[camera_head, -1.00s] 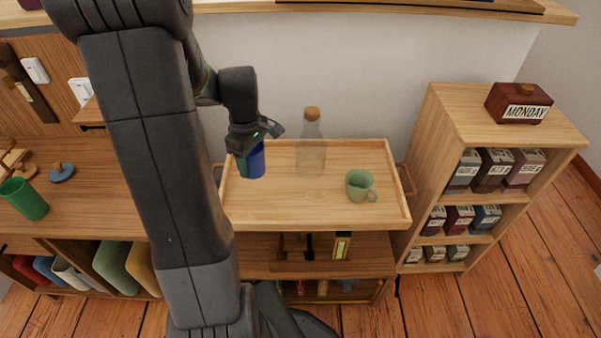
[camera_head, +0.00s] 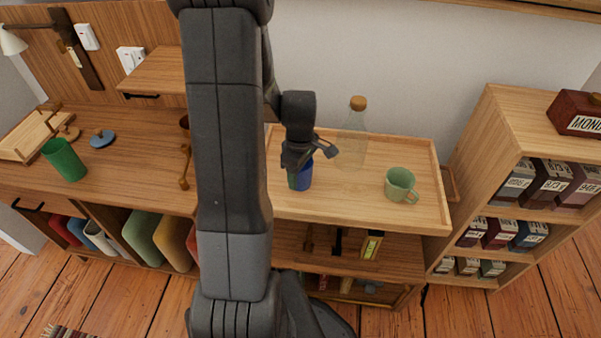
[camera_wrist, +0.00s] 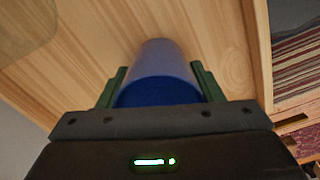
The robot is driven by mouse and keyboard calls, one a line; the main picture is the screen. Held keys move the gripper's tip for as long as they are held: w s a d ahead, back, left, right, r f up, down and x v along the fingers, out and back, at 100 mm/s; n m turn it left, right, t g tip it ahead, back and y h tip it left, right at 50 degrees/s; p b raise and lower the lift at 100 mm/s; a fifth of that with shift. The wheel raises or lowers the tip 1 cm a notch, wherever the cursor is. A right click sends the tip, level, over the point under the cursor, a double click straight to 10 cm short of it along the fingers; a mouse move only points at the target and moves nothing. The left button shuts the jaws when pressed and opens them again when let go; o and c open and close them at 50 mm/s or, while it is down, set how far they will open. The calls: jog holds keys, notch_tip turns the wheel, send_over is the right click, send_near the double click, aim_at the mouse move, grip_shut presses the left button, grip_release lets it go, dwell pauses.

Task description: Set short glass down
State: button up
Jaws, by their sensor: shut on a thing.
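The short glass (camera_head: 304,180) is a small blue cup. My gripper (camera_head: 300,171) is shut on it, over the left part of the wooden tray-topped trolley (camera_head: 330,208). In the wrist view the blue glass (camera_wrist: 158,75) sits between the two green fingers, with pale wood beyond it. The glass looks close to the trolley top, but I cannot tell whether it touches it. Part of the glass is hidden by my gripper.
A clear bottle with a cork (camera_head: 352,145) stands right of the glass, towards the back. A green mug (camera_head: 400,183) stands farther right. The trolley top has a raised rim. A shelf unit (camera_head: 500,120) stands to the right and a desk (camera_head: 130,150) to the left.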

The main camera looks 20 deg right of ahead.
jog(key=shift+r, duration=0.1)
jog(key=o, duration=1.1)
notch_tip(320, 180, up, 12)
jog(key=p, duration=0.3)
